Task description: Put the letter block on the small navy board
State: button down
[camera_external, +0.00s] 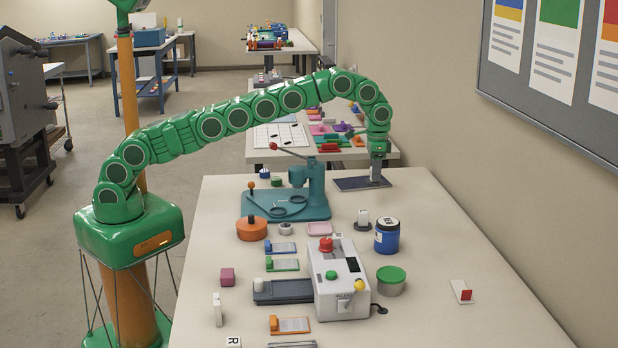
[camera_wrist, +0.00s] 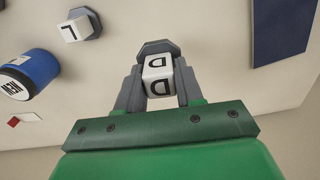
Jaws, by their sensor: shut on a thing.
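My gripper (camera_wrist: 152,92) is shut on a white letter block (camera_wrist: 158,70) that shows two black letters like D. A grey many-sided piece (camera_wrist: 155,47) shows at the block's far end; I cannot tell whether it is part of the block. The small navy board (camera_wrist: 282,30) lies to the right of the block in the wrist view. In the outside view, my gripper (camera_external: 377,163) appears over the right part of the navy board (camera_external: 348,184). The block is too small there to judge its height.
A white block marked L (camera_wrist: 78,26) stands on a dark base, near a blue can (camera_wrist: 30,70). In the outside view, the green press (camera_external: 315,200) stands left of the board. The table's right side is mostly clear, apart from a red-and-white piece (camera_external: 462,292).

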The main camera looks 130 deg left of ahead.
jog(key=shift+s+a+r, duration=0.2)
jog(key=shift+s+r, duration=0.1)
jog(key=shift+r, duration=0.1)
jog(key=s+a+r+n, duration=0.1)
jog(key=s+r, duration=0.1)
jog(key=s, duration=1)
jog(key=s+r, duration=0.2)
jog(key=s, duration=1)
send_over(352, 182)
jog(key=shift+s+d+f, duration=0.1)
jog(key=shift+f, duration=2.25)
jog(key=shift+d+f, duration=0.1)
jog(key=shift+f, duration=2.25)
jog(key=shift+a+f, duration=0.15)
jog(key=shift+f, duration=0.1)
jog(key=shift+f, duration=1.6)
jog(key=c, duration=0.7)
grip_release()
jog(key=shift+f, duration=0.15)
